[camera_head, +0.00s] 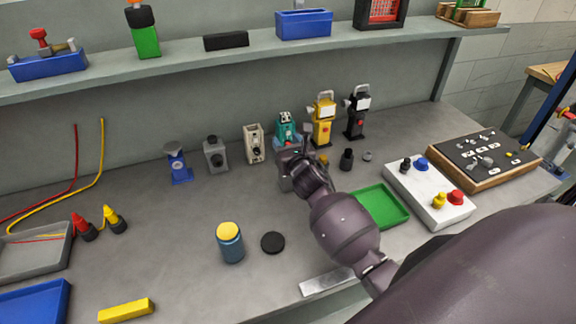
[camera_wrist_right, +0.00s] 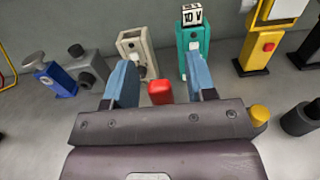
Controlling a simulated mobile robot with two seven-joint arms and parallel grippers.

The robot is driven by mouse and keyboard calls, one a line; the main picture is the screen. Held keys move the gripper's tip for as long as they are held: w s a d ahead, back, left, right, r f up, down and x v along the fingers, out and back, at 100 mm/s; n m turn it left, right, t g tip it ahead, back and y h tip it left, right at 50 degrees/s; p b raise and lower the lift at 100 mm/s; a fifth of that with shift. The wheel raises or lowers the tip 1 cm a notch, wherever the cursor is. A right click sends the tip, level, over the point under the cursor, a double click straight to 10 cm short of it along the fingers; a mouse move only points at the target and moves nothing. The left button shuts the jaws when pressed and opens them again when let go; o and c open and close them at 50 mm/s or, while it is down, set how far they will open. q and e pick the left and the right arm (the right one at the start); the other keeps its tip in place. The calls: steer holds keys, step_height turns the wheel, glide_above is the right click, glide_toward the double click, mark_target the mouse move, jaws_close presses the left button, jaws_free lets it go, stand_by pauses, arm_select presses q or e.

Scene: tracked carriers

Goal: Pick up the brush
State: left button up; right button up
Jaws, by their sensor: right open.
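I cannot make out a clear brush in either view. My right gripper (camera_head: 290,156) is over the bench near the back row of small devices, in front of a teal device (camera_head: 287,125). In the right wrist view its two blue fingers (camera_wrist_right: 159,72) are apart. A small red block-like thing (camera_wrist_right: 160,92) shows between the fingers; I cannot tell what it is, and nothing is gripped. A cream device (camera_wrist_right: 136,50) and the teal device (camera_wrist_right: 189,48) stand beyond the fingertips. My left gripper is not in view.
A yellow device (camera_head: 323,122) and a black one (camera_head: 356,114) stand right of the gripper. A green tray (camera_head: 386,203) and a white box with knobs (camera_head: 408,184) lie at right. A yellow-lidded blue jar (camera_head: 230,245) stands in front. The middle-left bench is fairly clear.

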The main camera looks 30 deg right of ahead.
steer(key=shift+w+d, duration=0.1)
steer(key=shift+w, duration=0.25)
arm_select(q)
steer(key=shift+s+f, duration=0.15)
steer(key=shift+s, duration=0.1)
arm_select(e)
jaws_close()
